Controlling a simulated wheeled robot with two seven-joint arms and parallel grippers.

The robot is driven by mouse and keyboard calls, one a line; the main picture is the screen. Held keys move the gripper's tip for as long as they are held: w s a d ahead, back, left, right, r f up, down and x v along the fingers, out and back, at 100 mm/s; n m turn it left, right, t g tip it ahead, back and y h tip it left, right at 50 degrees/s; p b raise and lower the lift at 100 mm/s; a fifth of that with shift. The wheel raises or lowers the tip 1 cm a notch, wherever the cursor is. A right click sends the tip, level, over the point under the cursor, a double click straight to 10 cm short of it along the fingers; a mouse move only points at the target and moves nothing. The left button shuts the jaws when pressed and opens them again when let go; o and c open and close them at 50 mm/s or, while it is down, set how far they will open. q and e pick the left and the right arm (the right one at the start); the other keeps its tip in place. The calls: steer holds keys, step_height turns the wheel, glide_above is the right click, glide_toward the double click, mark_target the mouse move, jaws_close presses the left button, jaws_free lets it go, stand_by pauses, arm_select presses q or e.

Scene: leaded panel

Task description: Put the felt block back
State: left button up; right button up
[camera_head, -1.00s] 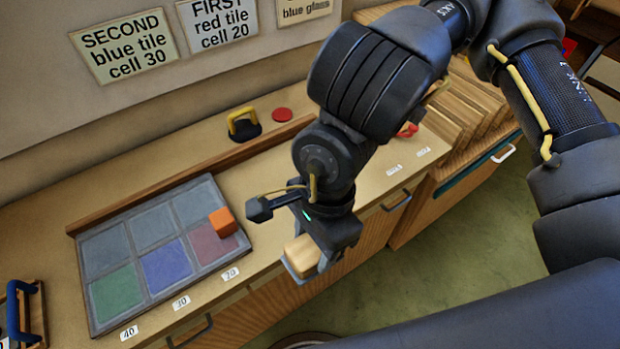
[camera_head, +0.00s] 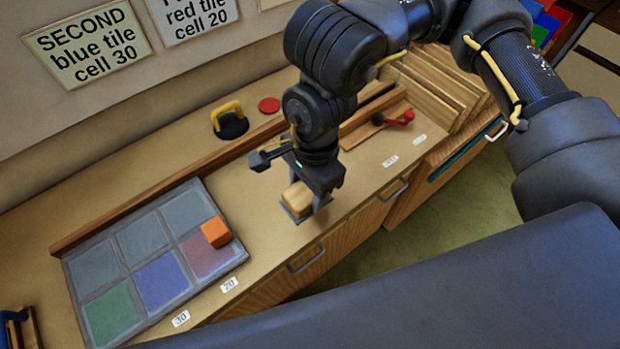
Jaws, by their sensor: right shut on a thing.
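The felt block (camera_head: 297,198) is a tan block with a grey layer under it. My right gripper (camera_head: 311,197) is shut on it, pointing down, with the block between its fingers. The block is over the counter (camera_head: 262,225) near its front edge, to the right of the grid panel. I cannot tell whether it touches the counter. My left gripper is not in view.
The grey-framed panel (camera_head: 244,254) holds green, blue and red tiles; an orange cube (camera_head: 216,232) sits on the red one. Wooden slats (camera_head: 440,85) stand at right.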

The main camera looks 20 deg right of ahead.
steer(key=shift+w+d+f+p, duration=0.2)
steer(key=shift+w+d, duration=0.1)
steer(key=shift+w, duration=0.3)
steer(key=shift+w+d+f+p, duration=0.15)
steer(key=shift+w+d, duration=0.15)
steer(key=shift+w, duration=0.3)
steer(key=w+f, duration=0.1)
steer(key=f, duration=0.1)
steer(key=w+d+f, duration=0.1)
steer(key=w+f, duration=0.1)
steer(key=f, duration=0.1)
steer(key=shift+w+d+f+p, duration=0.15)
steer(key=shift+w+f+p, duration=0.15)
steer(key=shift+w+p, duration=0.1)
steer(key=shift+w+d+f+p, duration=0.1)
steer(key=shift+f+p, duration=0.3)
steer(key=shift+f, duration=0.1)
step_height(320, 180, down, 2)
steer(key=shift+p, duration=0.5)
steer(key=shift+w+f, duration=0.1)
steer(key=shift+f, duration=0.25)
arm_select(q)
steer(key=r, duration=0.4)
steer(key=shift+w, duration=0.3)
arm_select(e)
steer(key=o, duration=0.9)
